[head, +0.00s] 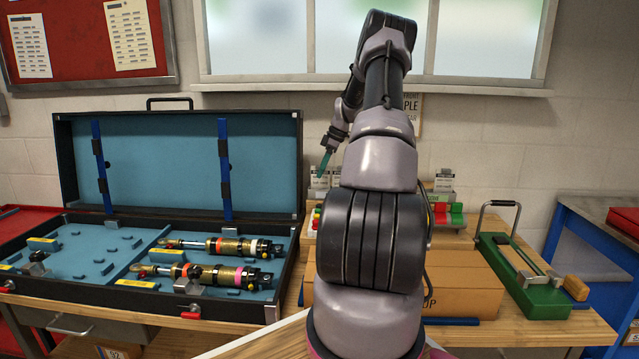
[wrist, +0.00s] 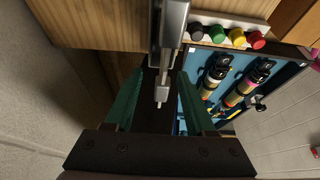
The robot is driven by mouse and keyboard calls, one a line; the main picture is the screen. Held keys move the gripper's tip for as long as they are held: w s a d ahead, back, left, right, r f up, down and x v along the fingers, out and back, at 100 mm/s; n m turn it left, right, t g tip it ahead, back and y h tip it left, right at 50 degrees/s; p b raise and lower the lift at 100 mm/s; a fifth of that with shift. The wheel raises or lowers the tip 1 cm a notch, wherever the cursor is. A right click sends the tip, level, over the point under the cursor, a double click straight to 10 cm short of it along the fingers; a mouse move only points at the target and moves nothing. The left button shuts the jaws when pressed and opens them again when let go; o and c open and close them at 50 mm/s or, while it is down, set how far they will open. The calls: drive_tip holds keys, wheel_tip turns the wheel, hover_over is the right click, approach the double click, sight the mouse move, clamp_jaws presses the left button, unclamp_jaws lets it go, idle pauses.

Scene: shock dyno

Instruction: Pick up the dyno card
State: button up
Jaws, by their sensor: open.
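Small white cards with print stand in the head view at the back of the bench, one pair (head: 320,178) just below my gripper and one card (head: 444,180) right of my arm. I cannot tell which is the dyno card, and my arm hides part of the bench between them. My gripper (head: 325,162) is open above the left pair, its green fingers pointing down. In the wrist view my gripper (wrist: 160,85) has its fingers apart, with a metal bar (wrist: 170,45) showing between them. No card is clearly visible there.
An open blue-lined case (head: 110,262) with gold shock absorbers (head: 245,247) stands at left, its lid upright. A cardboard box (head: 465,292) and a green fixture (head: 540,292) stand at right.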

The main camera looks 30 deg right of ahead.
sight(320, 182)
drive_tip(key=x, duration=0.4)
drive_tip(key=shift+a+f, duration=0.1)
drive_tip(key=shift+f, duration=0.15)
clamp_jaws()
drive_tip(key=shift+r, duration=0.1)
